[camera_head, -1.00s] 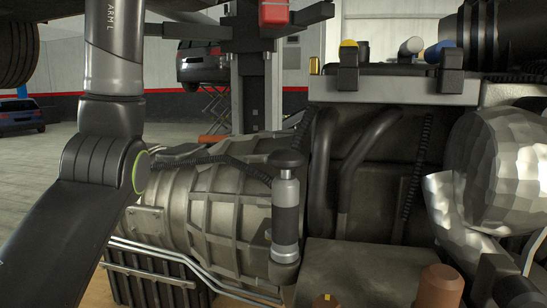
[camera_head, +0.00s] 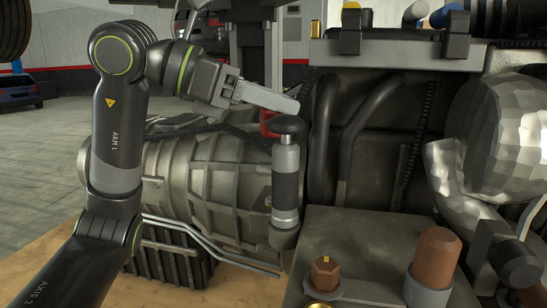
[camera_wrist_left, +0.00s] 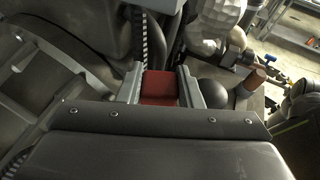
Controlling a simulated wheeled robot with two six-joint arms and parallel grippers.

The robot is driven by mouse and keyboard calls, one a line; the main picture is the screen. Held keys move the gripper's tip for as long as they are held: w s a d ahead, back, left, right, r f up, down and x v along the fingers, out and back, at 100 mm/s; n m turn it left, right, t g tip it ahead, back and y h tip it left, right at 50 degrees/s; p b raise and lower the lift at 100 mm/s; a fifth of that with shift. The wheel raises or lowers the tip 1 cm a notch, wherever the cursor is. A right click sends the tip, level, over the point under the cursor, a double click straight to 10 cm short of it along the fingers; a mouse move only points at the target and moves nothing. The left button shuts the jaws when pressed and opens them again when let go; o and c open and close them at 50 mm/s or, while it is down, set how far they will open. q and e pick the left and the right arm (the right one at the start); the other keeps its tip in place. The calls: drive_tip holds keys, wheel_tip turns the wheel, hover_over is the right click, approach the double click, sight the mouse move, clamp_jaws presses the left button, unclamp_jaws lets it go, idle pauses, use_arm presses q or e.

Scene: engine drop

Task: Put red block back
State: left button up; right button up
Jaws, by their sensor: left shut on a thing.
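A red block (camera_wrist_left: 160,88) sits between the two grey fingers of my left gripper (camera_wrist_left: 160,76) in the left wrist view. The gripper is shut on it. In the head view my left gripper (camera_head: 288,106) reaches in from the left, pointing right. A small red part of the block (camera_head: 267,123) shows below the near finger, and the rest is hidden behind it. My right gripper is not in view.
Black hoses (camera_head: 340,130) rise right of the gripper. A bench-like engine face with a copper bolt (camera_head: 325,272) and a brown cylinder (camera_head: 436,257) is in front. A faceted silver part (camera_head: 500,135) stands at right. Open floor (camera_head: 60,170) lies left.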

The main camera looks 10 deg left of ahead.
use_arm(q)
wheel_tip(320, 180, down, 9)
drive_tip(key=shift+p, duration=0.55)
drive_tip(key=shift+f, duration=0.1)
drive_tip(key=shift+f, duration=0.2)
drive_tip(key=o, duration=1)
